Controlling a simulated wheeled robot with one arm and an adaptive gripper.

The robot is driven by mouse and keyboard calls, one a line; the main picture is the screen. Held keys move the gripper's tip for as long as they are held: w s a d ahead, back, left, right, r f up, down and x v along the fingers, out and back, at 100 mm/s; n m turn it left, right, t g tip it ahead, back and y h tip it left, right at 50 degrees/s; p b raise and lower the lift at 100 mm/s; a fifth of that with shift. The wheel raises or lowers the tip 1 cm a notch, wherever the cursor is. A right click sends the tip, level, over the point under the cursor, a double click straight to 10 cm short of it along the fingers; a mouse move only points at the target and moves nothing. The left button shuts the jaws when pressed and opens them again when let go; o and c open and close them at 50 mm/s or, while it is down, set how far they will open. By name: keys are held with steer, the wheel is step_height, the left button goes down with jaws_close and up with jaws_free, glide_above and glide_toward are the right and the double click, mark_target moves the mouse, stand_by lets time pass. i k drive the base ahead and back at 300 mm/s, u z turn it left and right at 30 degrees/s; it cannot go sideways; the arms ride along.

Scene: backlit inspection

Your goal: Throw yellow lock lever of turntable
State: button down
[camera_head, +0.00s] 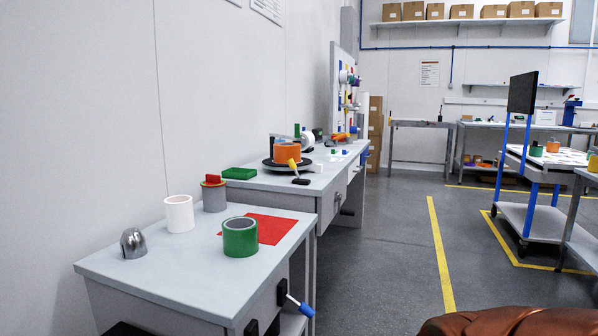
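The turntable (268,164) is a dark round disc on the middle grey workbench against the left wall. An orange ring-shaped part (287,151) stands on it. The small yellow lock lever (293,165) shows at the turntable's front right, tilted. A black block (301,181) lies on the bench just beside its lower end. The lever is small and far off, so its exact position is hard to tell. My gripper is not in view.
The nearer bench (150,270) holds a green ring (240,237), white cylinder (179,213), grey cylinder (214,195), metal dome (133,243) and red mat (272,228). A blue-tipped handle (300,305) sticks out from its front. The aisle floor (390,245) is clear; a cart (530,215) stands right.

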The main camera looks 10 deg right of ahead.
mark_target(290, 163)
steer(key=z, duration=0.5)
steer(key=k, duration=1.2)
steer(key=z, duration=0.5)
steer(key=i, duration=1.2)
steer(key=u, duration=0.85)
steer(key=i, duration=1)
steer(key=u, duration=1.05)
